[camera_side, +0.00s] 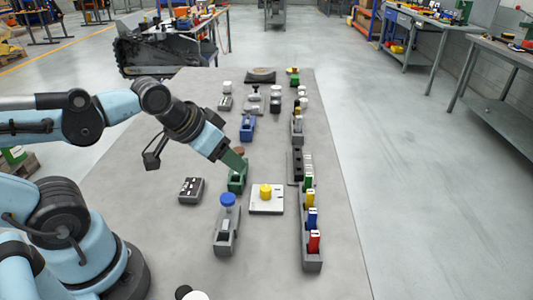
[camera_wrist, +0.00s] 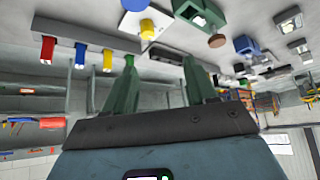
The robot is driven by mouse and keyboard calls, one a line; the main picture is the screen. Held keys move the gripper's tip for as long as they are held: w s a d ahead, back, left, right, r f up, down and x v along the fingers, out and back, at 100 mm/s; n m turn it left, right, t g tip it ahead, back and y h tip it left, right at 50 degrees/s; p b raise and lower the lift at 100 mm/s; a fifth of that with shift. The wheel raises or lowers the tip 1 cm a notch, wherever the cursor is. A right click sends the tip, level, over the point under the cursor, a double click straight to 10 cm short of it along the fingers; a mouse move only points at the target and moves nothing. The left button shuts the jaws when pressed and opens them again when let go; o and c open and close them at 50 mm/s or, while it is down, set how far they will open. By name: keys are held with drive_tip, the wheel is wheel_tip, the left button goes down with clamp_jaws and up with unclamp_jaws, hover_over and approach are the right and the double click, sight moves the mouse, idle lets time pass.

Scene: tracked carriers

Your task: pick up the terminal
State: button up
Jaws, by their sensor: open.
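Nothing in view is plainly labelled as the terminal. Upright coloured blocks stand in a long grey rail (camera_side: 302,232) right of the table's middle: red block (camera_side: 314,241), blue block (camera_side: 312,218), yellow block (camera_side: 309,198) and green block (camera_side: 308,181). The wrist view shows the red (camera_wrist: 48,48), blue (camera_wrist: 80,54) and yellow (camera_wrist: 107,60) ones beyond the fingers. My gripper (camera_side: 234,160) is over the table, close above a green carrier (camera_side: 237,181); I cannot tell whether they touch. In the wrist view my gripper (camera_wrist: 160,75) has its green fingers apart with nothing visible between them.
A white plate with a yellow knob (camera_side: 265,191) lies between carrier and rail. A grey carrier with a blue knob (camera_side: 227,201) stands nearer. A dark box (camera_side: 191,190) is at left, a blue carrier (camera_side: 247,128) behind. The table's right strip is clear.

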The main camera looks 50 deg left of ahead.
drive_tip(key=shift+c, duration=0.5)
drive_tip(key=shift+d, duration=0.1)
drive_tip(key=m+g+h, duration=0.3)
drive_tip(key=m+g, duration=0.1)
drive_tip(key=m, duration=0.5)
approach(311, 211)
drive_tip(key=shift+x, duration=4.8)
drive_tip(key=shift+w+d+f, duration=0.15)
drive_tip(key=shift+w+f, duration=0.05)
drive_tip(key=shift+f, duration=0.45)
drive_tip(key=shift+c, duration=0.3)
clamp_jaws()
